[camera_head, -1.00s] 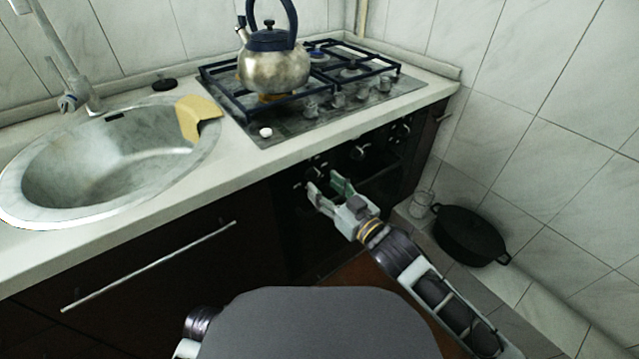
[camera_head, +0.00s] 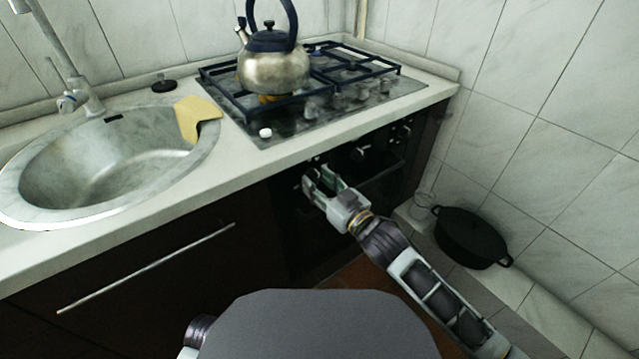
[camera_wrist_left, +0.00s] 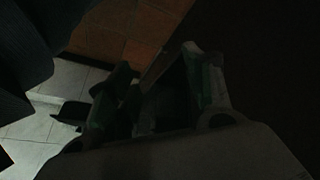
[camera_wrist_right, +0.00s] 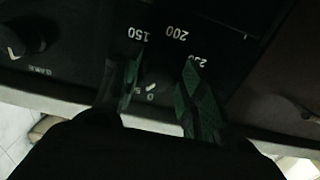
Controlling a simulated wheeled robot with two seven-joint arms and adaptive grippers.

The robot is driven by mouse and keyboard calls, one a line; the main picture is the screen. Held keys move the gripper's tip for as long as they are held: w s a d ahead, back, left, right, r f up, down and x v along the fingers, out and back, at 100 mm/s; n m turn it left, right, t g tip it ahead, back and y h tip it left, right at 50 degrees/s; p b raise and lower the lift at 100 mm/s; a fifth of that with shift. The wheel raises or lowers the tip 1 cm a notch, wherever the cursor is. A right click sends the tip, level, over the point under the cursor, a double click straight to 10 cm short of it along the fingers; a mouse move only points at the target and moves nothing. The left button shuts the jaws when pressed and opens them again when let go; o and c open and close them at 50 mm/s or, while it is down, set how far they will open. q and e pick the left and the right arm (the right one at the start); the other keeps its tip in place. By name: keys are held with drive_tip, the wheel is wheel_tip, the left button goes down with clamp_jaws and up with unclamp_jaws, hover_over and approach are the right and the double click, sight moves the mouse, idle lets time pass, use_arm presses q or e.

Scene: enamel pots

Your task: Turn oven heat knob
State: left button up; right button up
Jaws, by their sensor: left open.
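The oven's front panel (camera_head: 400,155) is dark, with several knobs, below the counter at the right. My right gripper (camera_head: 319,178) is at the panel's left end. In the right wrist view, its two green-padded fingers (camera_wrist_right: 158,88) stand on either side of a dark heat knob (camera_wrist_right: 157,68). The printed marks 150, 200 and 250 show around this knob. The knob is mostly dark and partly hidden, so I cannot tell whether both fingers press on it. My left gripper (camera_wrist_left: 158,85) is open and empty, low above the floor in its dark wrist view.
A kettle (camera_head: 272,70) stands on the gas hob (camera_head: 300,125). The sink (camera_head: 110,165) with a yellow cloth (camera_head: 197,118) is at the left. A black pot (camera_head: 470,238) sits on the floor by the right wall. Another knob (camera_wrist_right: 25,40) is beside the gripper.

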drive_tip(key=c, duration=0.7)
drive_tip(key=shift+o, duration=0.2)
use_arm(q)
drive_tip(key=shift+s, duration=0.1)
use_arm(e)
drive_tip(key=shift+p, duration=0.35)
drive_tip(key=n+p, duration=0.3)
drive_tip(key=shift+r, duration=0.1)
drive_tip(key=shift+n+p, duration=0.3)
drive_tip(key=shift+p, duration=0.05)
drive_tip(key=shift+n+p, duration=1.05)
drive_tip(key=shift+n, duration=0.15)
use_arm(q)
drive_tip(key=s+a+r+g+y, duration=0.1)
drive_tip(key=a+r+g, duration=0.1)
drive_tip(key=r, duration=0.3)
drive_tip(key=shift+a+y, duration=0.3)
drive_tip(key=shift+a, duration=0.35)
